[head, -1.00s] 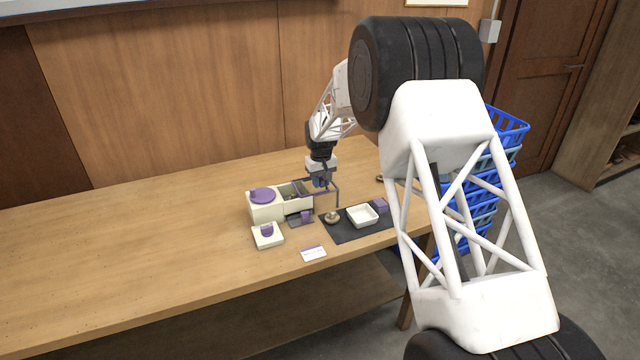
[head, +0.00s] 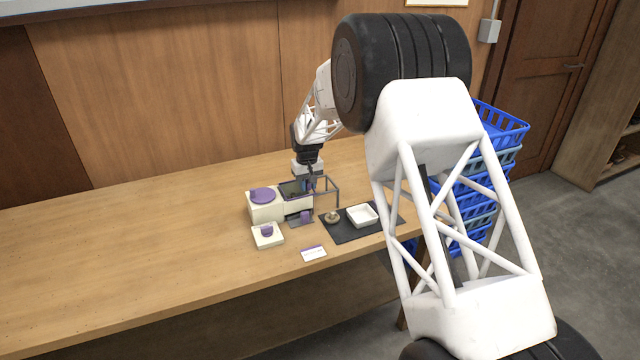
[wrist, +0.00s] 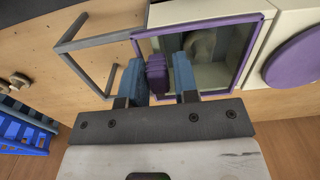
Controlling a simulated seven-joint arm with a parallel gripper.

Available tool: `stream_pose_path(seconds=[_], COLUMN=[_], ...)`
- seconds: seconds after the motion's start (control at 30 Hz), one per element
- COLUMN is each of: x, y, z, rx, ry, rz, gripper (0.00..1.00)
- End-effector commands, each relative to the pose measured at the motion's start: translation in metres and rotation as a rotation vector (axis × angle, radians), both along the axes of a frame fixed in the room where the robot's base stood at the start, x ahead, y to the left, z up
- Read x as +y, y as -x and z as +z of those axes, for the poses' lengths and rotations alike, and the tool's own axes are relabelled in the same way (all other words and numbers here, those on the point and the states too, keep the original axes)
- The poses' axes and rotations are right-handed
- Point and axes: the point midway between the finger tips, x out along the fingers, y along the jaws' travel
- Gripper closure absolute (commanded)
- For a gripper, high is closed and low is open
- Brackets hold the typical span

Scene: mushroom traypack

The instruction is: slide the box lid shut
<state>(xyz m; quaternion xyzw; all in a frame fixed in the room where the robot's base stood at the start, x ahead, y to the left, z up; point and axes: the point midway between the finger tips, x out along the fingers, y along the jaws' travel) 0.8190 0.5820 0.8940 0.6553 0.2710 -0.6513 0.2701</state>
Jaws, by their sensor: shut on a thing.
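The box (head: 298,207) is cream and stands on the table beside a unit with a round purple top (head: 263,195). Its lid (head: 292,188) lies over the opening; in the wrist view the lid (wrist: 236,78) is a clear pane in a purple frame. A pale mushroom (wrist: 200,45) shows through it. The frame seems to cover nearly all the opening; whether its far edge touches the end wall I cannot tell. My gripper (wrist: 160,78) has its blue fingers either side of the lid's purple handle (wrist: 157,70), shut on it. In the head view my gripper (head: 308,183) is partly hidden.
A grey rail frame (head: 338,190) extends right of the box, empty. A dark mat (head: 345,235) holds a white tray (head: 362,214) and a brown mushroom (head: 332,216). A small cream dish (head: 267,240) and a label card (head: 314,253) lie in front. The table's left is clear.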

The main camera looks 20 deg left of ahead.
Motion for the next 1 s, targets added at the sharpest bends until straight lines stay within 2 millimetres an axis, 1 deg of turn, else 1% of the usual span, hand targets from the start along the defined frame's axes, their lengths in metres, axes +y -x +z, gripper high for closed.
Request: stream_pose_path(seconds=[0.03, 0.3, 0.6, 0.63, 0.7, 1.0], x=[-0.0018, 0.0056, 0.0063, 0.0063, 0.0063, 0.0064], y=[0.0078, 0.0153, 0.0162, 0.0162, 0.0162, 0.0162], z=[-0.0182, -0.0186, -0.0186, -0.0186, -0.0186, -0.0147], rx=[0.019, 0.020, 0.020, 0.020, 0.020, 0.020], ry=[0.013, 0.014, 0.014, 0.014, 0.014, 0.014], rz=[0.000, 0.001, 0.000, 0.000, 0.000, 0.000], gripper=[0.85, 0.85, 0.85, 0.71, 0.63, 0.63])
